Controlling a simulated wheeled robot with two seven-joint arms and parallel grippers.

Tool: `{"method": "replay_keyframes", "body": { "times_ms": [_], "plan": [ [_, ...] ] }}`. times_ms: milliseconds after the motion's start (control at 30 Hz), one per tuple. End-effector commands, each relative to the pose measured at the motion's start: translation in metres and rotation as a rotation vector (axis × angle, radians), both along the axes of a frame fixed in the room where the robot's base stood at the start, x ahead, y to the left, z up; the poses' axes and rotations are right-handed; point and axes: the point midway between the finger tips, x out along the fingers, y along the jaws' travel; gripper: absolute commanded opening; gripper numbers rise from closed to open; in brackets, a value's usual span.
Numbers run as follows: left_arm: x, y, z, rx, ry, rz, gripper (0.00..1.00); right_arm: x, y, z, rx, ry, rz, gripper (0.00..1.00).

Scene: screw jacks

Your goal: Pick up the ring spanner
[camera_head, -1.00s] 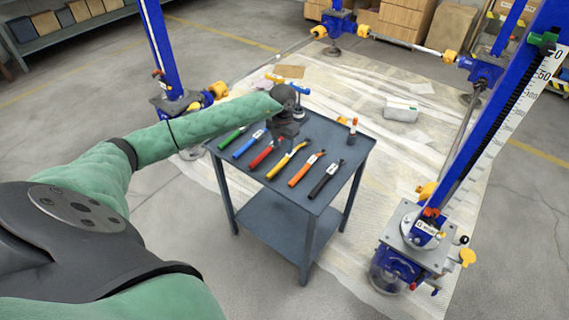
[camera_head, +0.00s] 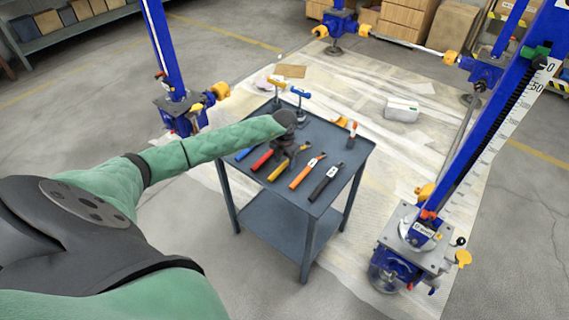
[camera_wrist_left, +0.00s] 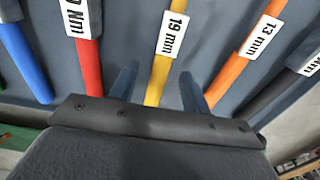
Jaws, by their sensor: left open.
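Several long-handled tools lie side by side on the dark blue-grey table (camera_head: 331,188). A yellow-handled tool (camera_head: 277,173) has a white label; in the left wrist view its handle (camera_wrist_left: 155,95) reads 19 mm. To its right is an orange tool (camera_head: 301,178), labelled 13 mm in the left wrist view (camera_wrist_left: 238,68). Which tool is the ring spanner I cannot tell; their heads are too small or hidden. My left gripper (camera_head: 286,157) is open over the yellow tool. In the left wrist view its fingers (camera_wrist_left: 159,82) stand on either side of the yellow handle. My right gripper is not in view.
A red tool (camera_head: 262,159) and a blue tool (camera_head: 243,154) lie left of the yellow one, a black tool (camera_head: 321,188) at the right. Small items stand along the far table edge. Blue jack columns (camera_head: 164,55) stand around the table.

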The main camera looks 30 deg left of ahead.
Motion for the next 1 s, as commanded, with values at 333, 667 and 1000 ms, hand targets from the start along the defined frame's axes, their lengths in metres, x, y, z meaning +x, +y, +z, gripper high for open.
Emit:
{"method": "replay_keyframes", "body": {
  "times_ms": [333, 667, 1000],
  "plan": [
    [-0.0002, 0.0002, -0.0045, 0.000, 0.000, 0.000, 0.45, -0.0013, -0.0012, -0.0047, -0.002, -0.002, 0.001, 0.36],
    [-0.0002, 0.0003, -0.0042, 0.000, 0.000, 0.000, 0.00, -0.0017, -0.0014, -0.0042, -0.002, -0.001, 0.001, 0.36],
    [0.0005, 0.0006, -0.0009, 0.000, -0.002, 0.000, 0.00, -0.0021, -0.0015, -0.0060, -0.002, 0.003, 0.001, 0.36]
  ]
}}
